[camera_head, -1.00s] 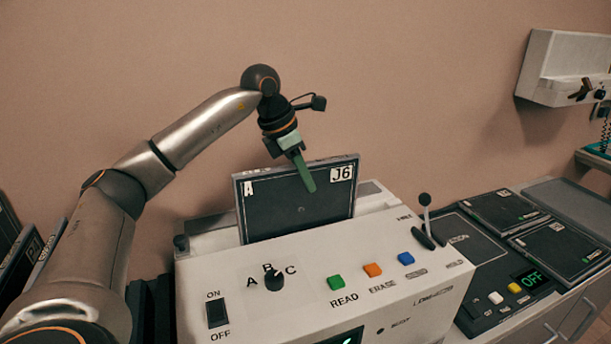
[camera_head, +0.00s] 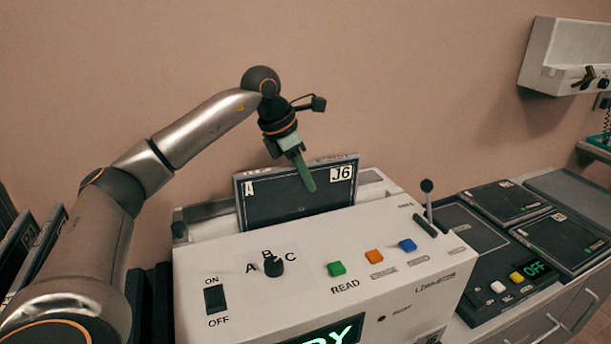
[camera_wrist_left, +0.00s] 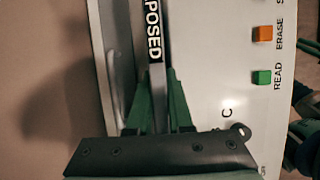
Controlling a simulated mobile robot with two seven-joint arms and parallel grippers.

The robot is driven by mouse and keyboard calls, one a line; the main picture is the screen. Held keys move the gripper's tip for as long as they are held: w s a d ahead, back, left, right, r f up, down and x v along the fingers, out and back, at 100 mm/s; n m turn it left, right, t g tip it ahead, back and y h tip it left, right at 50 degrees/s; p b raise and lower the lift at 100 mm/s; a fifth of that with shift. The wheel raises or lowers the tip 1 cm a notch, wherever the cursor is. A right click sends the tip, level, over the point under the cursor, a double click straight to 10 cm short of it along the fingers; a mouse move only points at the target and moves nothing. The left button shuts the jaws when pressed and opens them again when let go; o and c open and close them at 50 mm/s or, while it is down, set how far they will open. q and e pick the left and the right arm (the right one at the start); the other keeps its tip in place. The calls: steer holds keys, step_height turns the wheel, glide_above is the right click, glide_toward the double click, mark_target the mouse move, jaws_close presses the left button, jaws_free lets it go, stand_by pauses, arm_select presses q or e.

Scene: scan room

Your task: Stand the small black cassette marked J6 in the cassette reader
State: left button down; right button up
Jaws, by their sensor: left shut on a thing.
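The black cassette marked J6 (camera_head: 280,203) stands upright at the top of the white cassette reader (camera_head: 390,265), its lower part hidden behind the reader's front panel. My left gripper (camera_head: 308,184) comes down from above and is shut on the cassette's top edge. In the left wrist view, the green fingers (camera_wrist_left: 158,100) close on both sides of the cassette's edge (camera_wrist_left: 155,50), which bears the word "EXPOSED". How deep the cassette sits in the reader cannot be seen. My right gripper is not in view.
The reader's panel has an on/off switch (camera_head: 215,298), an A-B-C knob (camera_head: 273,267), several coloured buttons and a lever (camera_head: 427,200). More dark cassettes (camera_head: 503,202) lie on the counter at the right; others stand at the far left. A white wall box (camera_head: 565,60) hangs at the upper right.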

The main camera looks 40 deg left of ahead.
arm_select(q)
steer(key=shift+f+b, duration=0.4)
steer(key=shift+f, duration=0.2)
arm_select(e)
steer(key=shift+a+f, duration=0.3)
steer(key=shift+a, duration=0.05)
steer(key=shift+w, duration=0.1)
arm_select(q)
steer(key=c, duration=0.9)
jaws_free()
steer(key=shift+o, duration=0.8)
steer(key=shift+f, duration=0.1)
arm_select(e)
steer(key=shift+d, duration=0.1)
